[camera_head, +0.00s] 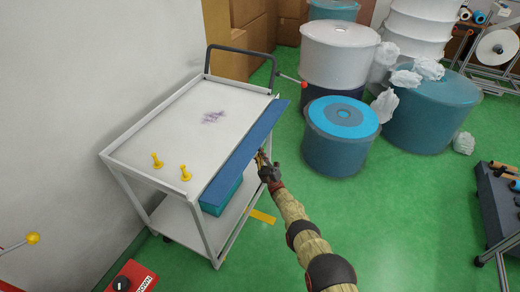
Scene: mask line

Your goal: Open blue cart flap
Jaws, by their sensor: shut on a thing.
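The blue cart flap (247,152) is a long narrow panel along the right side of the white cart (200,127). It looks raised close to level with the cart's top, its outer edge a little beyond the cart. My gripper (262,157) is at the outer edge of the flap, about midway along it, and is shut on that edge. The fingertips are small and partly hidden against the flap. My arm comes up from the lower right.
Two yellow pegs (185,173) stand on the cart top. A teal bin (222,193) sits on the lower shelf under the flap. A blue-lidded drum (340,150) stands to the right. Green floor is clear between the arm and a dark rack (497,205).

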